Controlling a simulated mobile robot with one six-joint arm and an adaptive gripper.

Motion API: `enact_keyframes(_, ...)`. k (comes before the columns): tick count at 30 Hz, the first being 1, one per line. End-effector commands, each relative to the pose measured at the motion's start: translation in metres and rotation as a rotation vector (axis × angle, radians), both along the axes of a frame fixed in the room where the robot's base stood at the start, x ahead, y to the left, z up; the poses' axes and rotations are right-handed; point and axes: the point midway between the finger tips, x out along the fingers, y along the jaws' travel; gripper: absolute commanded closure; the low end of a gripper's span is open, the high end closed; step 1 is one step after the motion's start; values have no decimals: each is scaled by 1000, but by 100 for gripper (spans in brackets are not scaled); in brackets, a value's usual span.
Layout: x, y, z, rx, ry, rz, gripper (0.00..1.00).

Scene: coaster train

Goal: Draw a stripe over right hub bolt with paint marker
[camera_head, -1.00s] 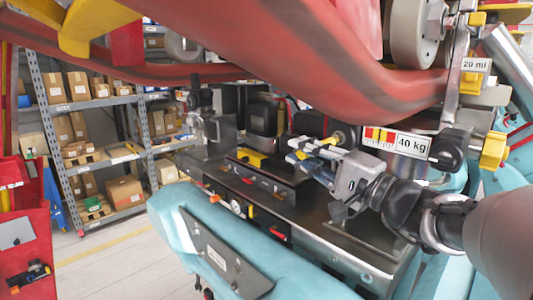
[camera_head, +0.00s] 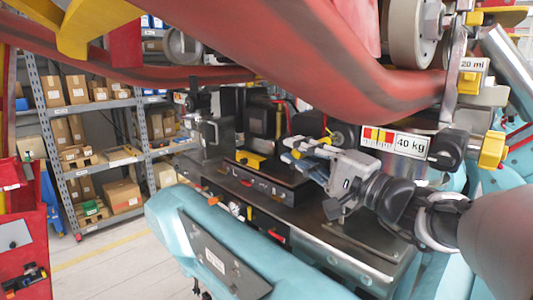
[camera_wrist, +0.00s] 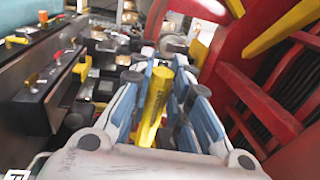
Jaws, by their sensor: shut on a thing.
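My gripper (camera_head: 296,148) is in the middle of the head view, pointing left beside a dark machine bench. In the wrist view my gripper (camera_wrist: 172,72) has its blue-padded fingers shut on a yellow paint marker (camera_wrist: 154,108). The marker lies lengthwise between the fingers; its tip cannot be made out. In the head view only a small yellow part of it shows at the gripper. A grey wheel (camera_head: 411,32) with a metal hub sits at the upper right, well away from the gripper. I cannot tell which part is the right hub bolt.
A thick red rail (camera_head: 340,60) crosses above my arm. A control box (camera_head: 258,178) with coloured knobs stands on the bench near the gripper. Teal padding (camera_head: 230,245) runs along the front. A label reading 40 kg (camera_head: 411,146) is at right. Shelves (camera_head: 88,105) stand far left.

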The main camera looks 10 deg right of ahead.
Motion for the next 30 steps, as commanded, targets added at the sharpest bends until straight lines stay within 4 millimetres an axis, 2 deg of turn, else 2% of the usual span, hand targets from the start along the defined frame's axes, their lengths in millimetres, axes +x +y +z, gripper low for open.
enact_keyframes(21,-26,35,-1,0,-1,1,100)
enact_keyframes(30,-28,39,0,0,-1,1,100)
